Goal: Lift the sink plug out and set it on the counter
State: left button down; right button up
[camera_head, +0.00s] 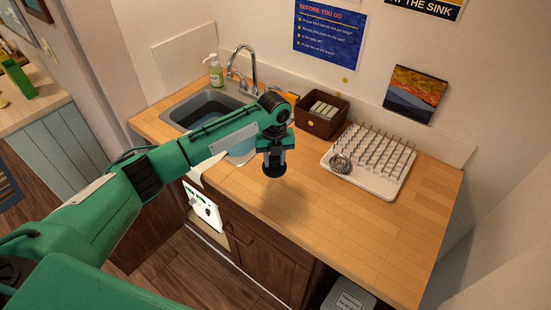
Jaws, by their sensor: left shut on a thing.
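The sink plug (274,171) is a dark, round piece. My left gripper (274,161) is shut on it from above. The gripper holds the plug over the wooden counter (320,217), right of the sink, with a soft shadow on the wood below. The plug looks clear of the counter, though its exact height is hard to tell. The grey sink (176,113) is at the left of the counter, and my left arm covers much of its basin and any drain. My right gripper is out of view.
A curved metal faucet (254,66) and a soap bottle (215,72) stand behind the sink. A brown basket (320,126) and a white drying rack (376,187) with a round metal strainer (341,164) stand on the counter. The counter's front right is bare.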

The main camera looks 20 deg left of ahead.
aim_at(275, 169)
pick_arm(q)
notch_tip(275, 169, down, 4)
jog(key=b, duration=0.3)
jog(key=shift+f, duration=0.1)
jog(key=shift+f+b, duration=0.4)
jog(key=shift+b, duration=0.1)
jog(key=shift+f, duration=1.4)
jog(key=c, duration=1.3)
grip_release()
jog(key=shift+c, duration=0.2)
jog(key=o, duration=0.4)
jog(key=shift+c, duration=0.3)
